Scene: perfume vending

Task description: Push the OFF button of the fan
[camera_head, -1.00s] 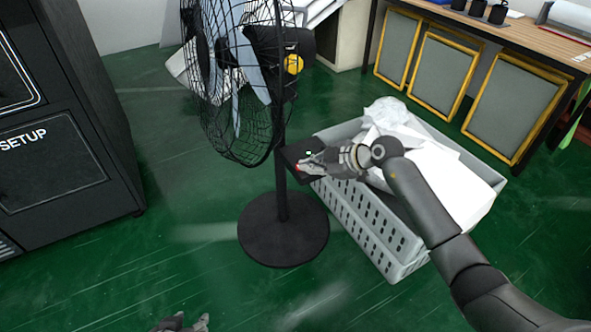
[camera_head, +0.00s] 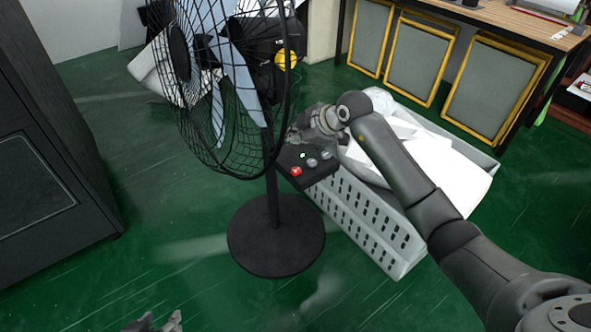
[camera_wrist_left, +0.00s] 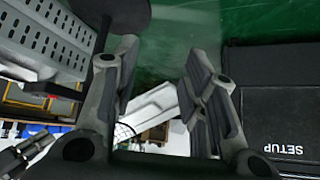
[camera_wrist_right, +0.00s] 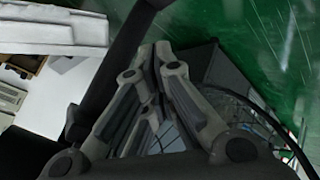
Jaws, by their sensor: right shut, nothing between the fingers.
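The black pedestal fan (camera_head: 275,210) stands left of centre in the head view. Its control box (camera_head: 290,181) on the pole carries a red button (camera_head: 296,171), a small green spot (camera_head: 303,155) and grey buttons (camera_head: 312,162). No OFF label is legible. My right gripper (camera_head: 291,135) is shut and empty, just behind the box, close to the fan cage. Its closed fingers also show in the right wrist view (camera_wrist_right: 161,52). My left gripper (camera_head: 155,322) is low at the bottom edge, away from the fan; its fingers are apart and empty in the left wrist view (camera_wrist_left: 160,65).
A grey perforated crate (camera_head: 365,222) with white contents (camera_head: 440,165) stands right of the fan, under my right arm. A dark cabinet (camera_head: 45,190) is at the left. A wooden table (camera_head: 500,32) is behind. Green floor (camera_head: 170,230) is free in front.

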